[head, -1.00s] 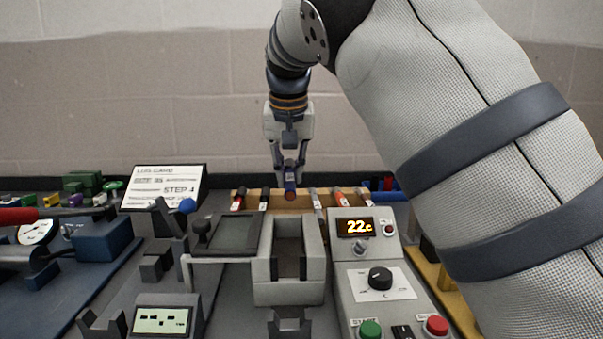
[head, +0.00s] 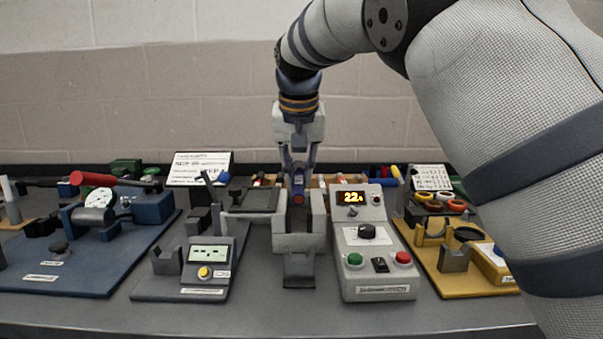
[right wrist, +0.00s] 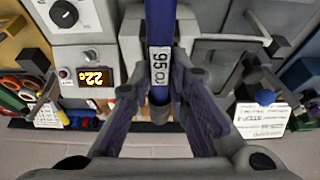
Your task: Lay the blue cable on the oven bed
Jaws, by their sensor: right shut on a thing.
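My right gripper (head: 298,178) is shut on the blue cable (head: 298,197), which points toward me with its reddish end face showing. In the right wrist view the cable (right wrist: 159,30) is a blue bar with a white "95 cu" label, between the fingers (right wrist: 160,98). The oven (head: 299,241) is a pale block with an open channel between two walls. The cable is at the back part of this channel, in line with it; I cannot tell whether it touches the bed. The dark oven lid (head: 250,200) stands open to the left. My left gripper is not in view.
The control box (head: 370,237) with a 22 reading stands close right of the oven. A meter stand (head: 207,262) is to the left. A cable rack (head: 262,181) is behind. A blue board (head: 95,262) lies far left and a yellow tool board (head: 432,254) right.

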